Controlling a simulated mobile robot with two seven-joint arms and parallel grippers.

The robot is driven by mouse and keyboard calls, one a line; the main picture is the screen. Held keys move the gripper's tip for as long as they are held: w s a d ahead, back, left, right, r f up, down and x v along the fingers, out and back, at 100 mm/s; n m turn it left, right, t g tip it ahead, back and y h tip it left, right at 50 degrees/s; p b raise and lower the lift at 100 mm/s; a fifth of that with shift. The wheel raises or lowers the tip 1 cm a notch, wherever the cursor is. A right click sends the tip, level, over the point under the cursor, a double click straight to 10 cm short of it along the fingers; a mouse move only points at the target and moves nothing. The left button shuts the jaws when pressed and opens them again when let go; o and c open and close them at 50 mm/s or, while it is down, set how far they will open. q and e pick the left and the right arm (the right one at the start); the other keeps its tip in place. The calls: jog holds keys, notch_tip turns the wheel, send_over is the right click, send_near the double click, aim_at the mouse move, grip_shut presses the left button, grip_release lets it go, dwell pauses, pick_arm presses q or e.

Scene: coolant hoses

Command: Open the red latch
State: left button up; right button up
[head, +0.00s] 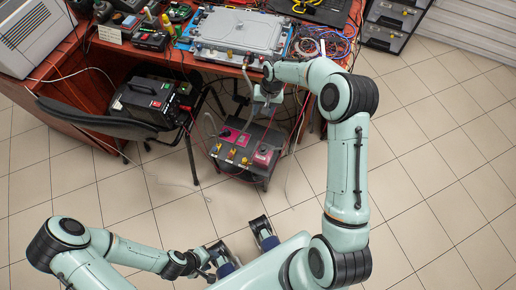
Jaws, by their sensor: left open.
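A dark low cart (238,172) stands on the floor in front of the desk. Its top carries small red-magenta parts, one at the back left (228,134) and one at the right (264,155), with yellow pieces (231,155) between them. I cannot tell which red part is the latch. My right gripper (264,104) is above the cart's back edge, beside a grey hose; its jaws are too small to read. My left gripper (242,243) is open and empty, low in the view, well short of the cart.
A red-brown desk (215,62) holds a silver plate unit (238,32) with hose fittings and coiled cables (322,42). A black chair (95,122) and a black box (155,100) stand left of the cart. The tiled floor at right is clear.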

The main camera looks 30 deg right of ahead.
pick_arm(q)
jog(key=f+b, duration=0.1)
jog(key=f, duration=0.1)
jog(key=s+f+b, duration=0.1)
jog(key=b, duration=0.1)
jog(key=shift+s+f, duration=0.15)
jog(key=shift+f, duration=0.25)
pick_arm(e)
jog(key=s+a+f, duration=0.3)
jog(key=f, duration=0.3)
jog(key=s+a+f+y, duration=0.1)
jog(key=s+a+f, duration=0.2)
jog(key=f, duration=0.4)
jog(key=shift+f+n+t, duration=0.2)
jog(key=shift+n+t, duration=0.1)
jog(key=shift+n, duration=0.1)
jog(key=shift+s+a, duration=0.1)
jog(key=shift+a, duration=0.05)
